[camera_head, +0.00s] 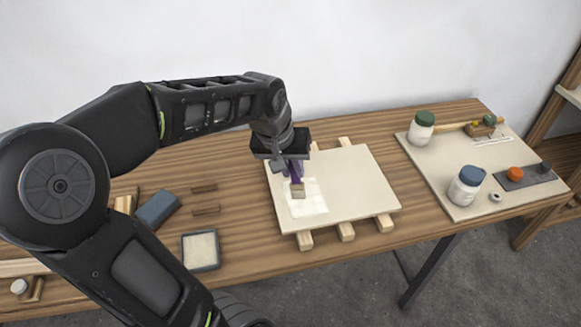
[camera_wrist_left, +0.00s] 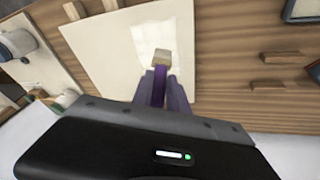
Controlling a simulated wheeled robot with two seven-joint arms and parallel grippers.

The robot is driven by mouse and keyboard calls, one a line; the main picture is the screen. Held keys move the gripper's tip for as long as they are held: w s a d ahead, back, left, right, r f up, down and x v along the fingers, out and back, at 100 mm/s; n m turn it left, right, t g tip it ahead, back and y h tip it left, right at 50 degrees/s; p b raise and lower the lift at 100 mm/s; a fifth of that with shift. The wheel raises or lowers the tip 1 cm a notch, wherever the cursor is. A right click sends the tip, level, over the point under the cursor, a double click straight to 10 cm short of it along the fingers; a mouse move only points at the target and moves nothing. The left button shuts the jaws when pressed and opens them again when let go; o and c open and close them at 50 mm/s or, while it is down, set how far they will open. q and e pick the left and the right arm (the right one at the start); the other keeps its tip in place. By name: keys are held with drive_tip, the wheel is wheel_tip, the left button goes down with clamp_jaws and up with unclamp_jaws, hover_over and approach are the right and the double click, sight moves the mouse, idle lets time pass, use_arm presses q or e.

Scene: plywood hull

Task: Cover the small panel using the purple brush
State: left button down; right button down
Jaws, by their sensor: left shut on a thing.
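My left gripper (camera_head: 287,162) is shut on the purple brush (camera_head: 297,175), with the bristles pointing down at the panel. The left wrist view shows the brush's purple handle between the fingers (camera_wrist_left: 163,92) and its pale bristle block (camera_wrist_left: 161,57) over the panel. The small panel (camera_head: 350,180) is a cream board lying on several wooden strips. A whiter, glossy patch (camera_head: 308,205) shows on its left part around the brush tip; the rest looks matte cream. I cannot tell whether the bristles touch the surface. My right gripper is not in view.
A blue-rimmed tray (camera_head: 201,250), a blue block (camera_head: 157,209) and small wooden pieces (camera_head: 205,210) lie left of the panel. At right, a pale board (camera_head: 450,190) holds a green-lidded jar (camera_head: 421,128), a blue-lidded jar (camera_head: 466,186) and a grey tray (camera_head: 525,177).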

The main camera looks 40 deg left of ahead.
use_arm(q)
drive_tip(key=shift+w+d, duration=0.55)
drive_tip(key=shift+w, duration=0.15)
drive_tip(key=shift+w+d, duration=0.55)
drive_tip(key=shift+w, duration=0.3)
drive_tip(key=shift+w+d, duration=0.55)
drive_tip(key=shift+w, duration=0.25)
drive_tip(key=shift+w, duration=0.1)
drive_tip(key=shift+w+d, duration=0.6)
drive_tip(key=shift+w, duration=0.1)
drive_tip(key=shift+s+d+b, duration=0.3)
drive_tip(key=shift+s+d, duration=0.1)
drive_tip(key=shift+d, duration=0.15)
